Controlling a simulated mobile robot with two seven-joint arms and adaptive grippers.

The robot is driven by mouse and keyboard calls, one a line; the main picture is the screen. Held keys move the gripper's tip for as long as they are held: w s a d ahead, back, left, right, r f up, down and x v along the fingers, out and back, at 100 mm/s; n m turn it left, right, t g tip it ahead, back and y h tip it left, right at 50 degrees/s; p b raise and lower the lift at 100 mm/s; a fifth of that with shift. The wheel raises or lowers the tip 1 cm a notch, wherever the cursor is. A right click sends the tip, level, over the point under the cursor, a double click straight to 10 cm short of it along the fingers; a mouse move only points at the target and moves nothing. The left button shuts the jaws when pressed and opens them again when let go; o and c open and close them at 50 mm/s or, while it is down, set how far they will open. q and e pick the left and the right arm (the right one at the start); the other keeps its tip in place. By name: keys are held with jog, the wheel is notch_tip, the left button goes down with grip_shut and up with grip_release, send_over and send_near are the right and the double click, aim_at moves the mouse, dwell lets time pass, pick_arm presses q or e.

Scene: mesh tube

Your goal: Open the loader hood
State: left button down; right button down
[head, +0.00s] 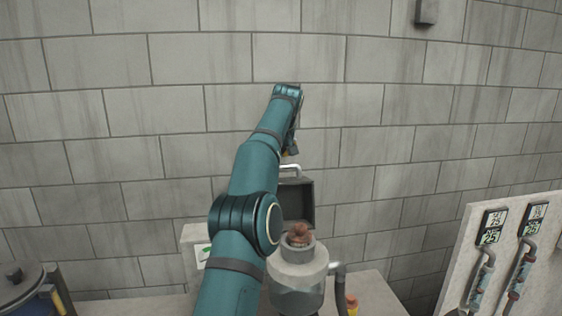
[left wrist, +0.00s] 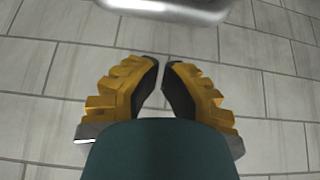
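The loader is a pale round vessel (head: 298,278) with a side pipe, on a light bench. A reddish-brown piece (head: 299,235) shows in its round top opening. The dark grey hood (head: 298,200) stands raised behind that opening, with a bright metal handle (head: 290,168) at its upper edge. My left gripper (head: 290,151) is just above the handle, partly hidden by my teal arm. In the left wrist view, my left gripper's yellow fingers with black pads (left wrist: 161,64) have a narrow empty gap between them. The handle (left wrist: 168,7) lies beyond the fingertips, apart from them.
A white panel (head: 505,250) with gauges and pipes stands at the right. A round dark-topped container (head: 20,285) is at the lower left. A grey block wall (head: 420,120) closes off the back. A small red and yellow item (head: 352,303) stands beside the vessel.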

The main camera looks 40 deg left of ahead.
pick_arm(q)
jog(key=shift+s+d+f, duration=0.1)
jog(key=shift+f, duration=0.5)
jog(key=shift+s+d+f, duration=0.1)
jog(key=shift+f, duration=0.5)
jog(key=shift+s+d, duration=0.25)
jog(key=shift+d, duration=0.15)
jog(key=shift+s+d, duration=0.25)
jog(key=shift+d, duration=0.1)
jog(key=shift+b, duration=0.35)
